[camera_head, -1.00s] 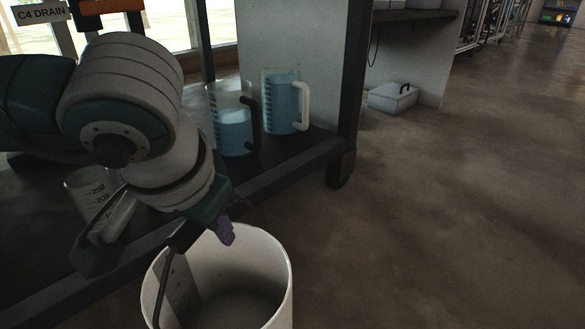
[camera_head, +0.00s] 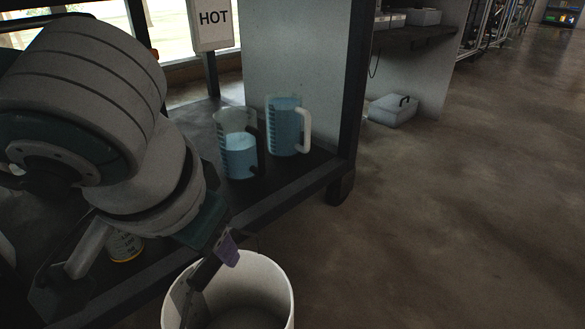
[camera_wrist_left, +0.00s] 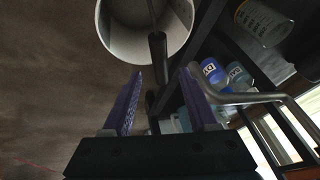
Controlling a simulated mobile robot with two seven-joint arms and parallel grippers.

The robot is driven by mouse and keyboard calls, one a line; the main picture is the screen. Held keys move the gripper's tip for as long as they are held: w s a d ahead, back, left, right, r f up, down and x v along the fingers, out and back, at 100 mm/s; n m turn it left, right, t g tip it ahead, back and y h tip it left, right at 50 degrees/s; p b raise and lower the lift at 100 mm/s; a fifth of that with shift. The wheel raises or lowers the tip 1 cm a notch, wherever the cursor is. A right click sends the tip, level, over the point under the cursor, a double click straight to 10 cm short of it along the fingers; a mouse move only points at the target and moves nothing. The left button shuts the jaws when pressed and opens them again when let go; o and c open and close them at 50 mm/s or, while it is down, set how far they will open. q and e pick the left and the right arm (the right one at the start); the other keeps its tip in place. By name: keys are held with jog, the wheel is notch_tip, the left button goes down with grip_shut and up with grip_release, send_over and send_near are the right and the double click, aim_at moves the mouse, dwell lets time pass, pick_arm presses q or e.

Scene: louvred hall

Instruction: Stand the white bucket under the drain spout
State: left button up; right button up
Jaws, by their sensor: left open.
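The white bucket (camera_head: 273,278) stands open-topped at the bottom of the head view, beside the dark rack; its base is cut off. In the left wrist view the bucket (camera_wrist_left: 113,48) is at the top, with its thin handle and black grip (camera_wrist_left: 157,55) showing. My left gripper (camera_wrist_left: 160,75) is open, its two purple fingers apart, with the black grip lying between them and not clamped. The drain spout is not in view. My right gripper is not in view.
A blue-filled jug (camera_head: 285,128) and a part-filled jug (camera_head: 238,158) stand on the dark low shelf (camera_head: 285,190). A yellow-labelled container (camera_head: 124,247) is partly hidden by my arm. Floor at right is clear around a lidded box (camera_head: 392,109).

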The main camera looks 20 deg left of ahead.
pick_arm(q)
jog(key=shift+p+v, duration=0.6)
jog(key=shift+v, duration=0.9)
